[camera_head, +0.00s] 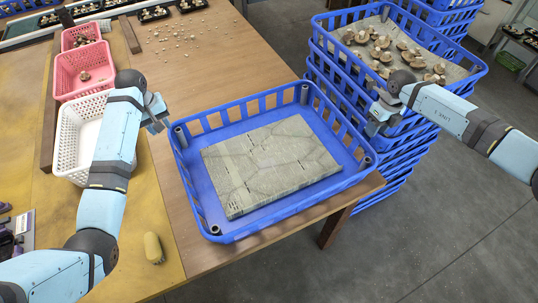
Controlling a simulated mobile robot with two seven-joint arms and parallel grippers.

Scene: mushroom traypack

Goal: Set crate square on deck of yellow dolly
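A blue slatted crate (268,104) sits on the wooden table, turned at an angle. A grey, cracked-looking slab (270,165) lies flat inside it. My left gripper (157,114) is just outside the crate's far left corner. My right gripper (376,120) is beyond the crate's right side, in front of a stack of blue crates (402,150). Whether either gripper is open or touches a crate is unclear. No yellow dolly shows in this view.
A white basket (68,135) and pink baskets (62,75) stand at the left. A small yellowish object (153,248) lies near the table's front. Mushroom pieces (178,38) are scattered at the table's back. Grey floor (440,240) is clear at the lower right.

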